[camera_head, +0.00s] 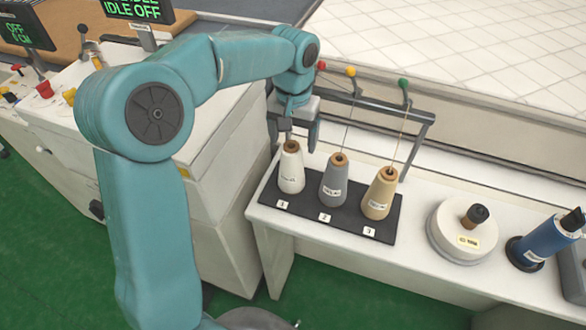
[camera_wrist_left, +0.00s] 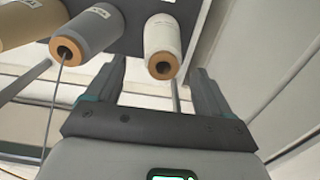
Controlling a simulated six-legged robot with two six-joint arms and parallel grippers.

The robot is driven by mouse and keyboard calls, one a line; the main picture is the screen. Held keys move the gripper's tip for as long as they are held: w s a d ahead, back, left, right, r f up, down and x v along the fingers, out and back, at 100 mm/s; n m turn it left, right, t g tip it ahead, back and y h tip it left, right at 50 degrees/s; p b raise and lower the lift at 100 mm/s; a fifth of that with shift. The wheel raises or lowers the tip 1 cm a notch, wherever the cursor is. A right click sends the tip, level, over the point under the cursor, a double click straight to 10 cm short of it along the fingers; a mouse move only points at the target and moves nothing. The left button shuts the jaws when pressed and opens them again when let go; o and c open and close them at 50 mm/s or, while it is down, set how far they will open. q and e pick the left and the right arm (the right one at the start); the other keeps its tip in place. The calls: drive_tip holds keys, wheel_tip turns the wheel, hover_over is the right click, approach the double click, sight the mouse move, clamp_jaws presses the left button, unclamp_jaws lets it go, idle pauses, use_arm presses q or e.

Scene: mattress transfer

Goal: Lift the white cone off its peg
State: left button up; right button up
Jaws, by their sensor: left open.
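The white cone (camera_head: 291,172) stands upright at place 1 on the dark base plate (camera_head: 322,222), at the left end of the row. Its brown top ring shows. In the left wrist view the white cone (camera_wrist_left: 162,38) hangs at the top, between and beyond the finger tips. My left gripper (camera_head: 298,138) is open and close above and behind the cone's top; the wrist view shows its two fingers (camera_wrist_left: 160,80) spread with nothing between the pads. Whether a finger touches the cone I cannot tell. My right gripper is in neither view.
A grey cone (camera_head: 333,182) and a tan cone (camera_head: 380,194) stand to the right on the same plate. Behind them is a dark rail (camera_head: 372,102) with threads and coloured balls. A round white drum (camera_head: 462,232) and a blue spool (camera_head: 545,240) stand farther right.

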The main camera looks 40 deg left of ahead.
sight(291, 159)
use_arm(q)
drive_tip(key=shift+s+f, duration=0.1)
drive_tip(key=shift+f, duration=0.65)
drive_tip(key=shift+s+d+f, duration=0.2)
drive_tip(key=shift+f, duration=0.2)
drive_tip(key=f, duration=0.4)
drive_tip(key=shift+w+a+p, duration=0.15)
drive_tip(key=shift+a+p, duration=0.25)
drive_tip(key=shift+d+f, duration=0.1)
drive_tip(key=shift+f, duration=0.4)
drive_tip(key=c, duration=1.3)
